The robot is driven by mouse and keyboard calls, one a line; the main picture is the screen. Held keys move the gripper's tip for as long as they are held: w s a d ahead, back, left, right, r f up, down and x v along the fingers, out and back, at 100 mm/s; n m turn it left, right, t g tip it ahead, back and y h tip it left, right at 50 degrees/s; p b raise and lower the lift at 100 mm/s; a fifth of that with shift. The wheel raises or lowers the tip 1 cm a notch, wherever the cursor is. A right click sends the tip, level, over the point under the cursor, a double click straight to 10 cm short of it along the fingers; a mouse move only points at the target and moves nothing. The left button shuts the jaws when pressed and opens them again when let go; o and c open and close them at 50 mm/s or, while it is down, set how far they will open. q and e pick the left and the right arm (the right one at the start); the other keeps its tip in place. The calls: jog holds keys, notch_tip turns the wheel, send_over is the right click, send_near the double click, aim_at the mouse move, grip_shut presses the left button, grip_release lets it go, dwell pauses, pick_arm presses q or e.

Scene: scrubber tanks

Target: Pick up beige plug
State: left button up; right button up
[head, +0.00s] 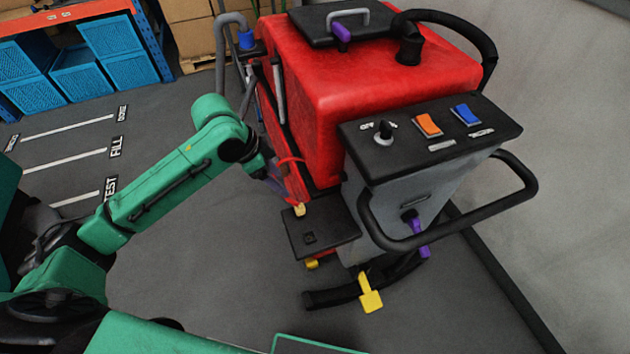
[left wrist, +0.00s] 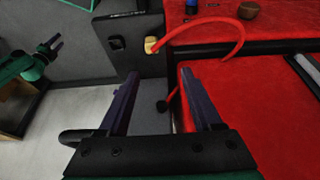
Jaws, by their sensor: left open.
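The beige plug (head: 299,209) is small and sits at the edge of the black shelf (head: 335,240) low on the red scrubber machine. A red cord (head: 293,160) runs from it. In the left wrist view the plug (left wrist: 151,46) lies just beyond the fingertips, with the red cord (left wrist: 238,38) curving off to the right. My left gripper (head: 274,183) is open and empty, above and beside the plug, apart from it. Its two dark fingers (left wrist: 159,74) show clearly in the wrist view. My right gripper (left wrist: 50,46) is small at the left of that view, far from the plug.
A dark square socket (head: 309,238) is on the black shelf, beside the plug. The red tank (head: 390,85) rises close to my left gripper. A black loop handle (head: 450,235), a yellow pedal (head: 370,292) and blue crates (head: 105,60) stand around. The floor at left is clear.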

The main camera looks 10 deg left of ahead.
pick_arm(q)
send_over(299, 207)
jog(key=s+a, duration=0.2)
jog(key=a, duration=0.1)
jog(key=f, duration=0.4)
jog(key=f+p, duration=0.1)
jog(key=f, duration=0.1)
jog(key=shift+w+d+f, duration=0.15)
jog(key=shift+d, duration=0.1)
jog(key=x, duration=0.4)
jog(key=p+x, duration=0.1)
jog(key=x, duration=0.1)
jog(key=shift+w+d, duration=0.25)
jog(key=shift+w, duration=0.05)
jog(key=shift+d+f, duration=0.1)
jog(key=shift+f, duration=0.2)
grip_shut()
pick_arm(e)
jog(key=shift+s+a+r, duration=0.25)
jog(key=shift+s+r, duration=0.25)
jog(key=shift+r, duration=0.15)
jog(key=shift+s+a+r, duration=0.2)
jog(key=shift+s+r, duration=0.25)
jog(key=shift+r, duration=0.15)
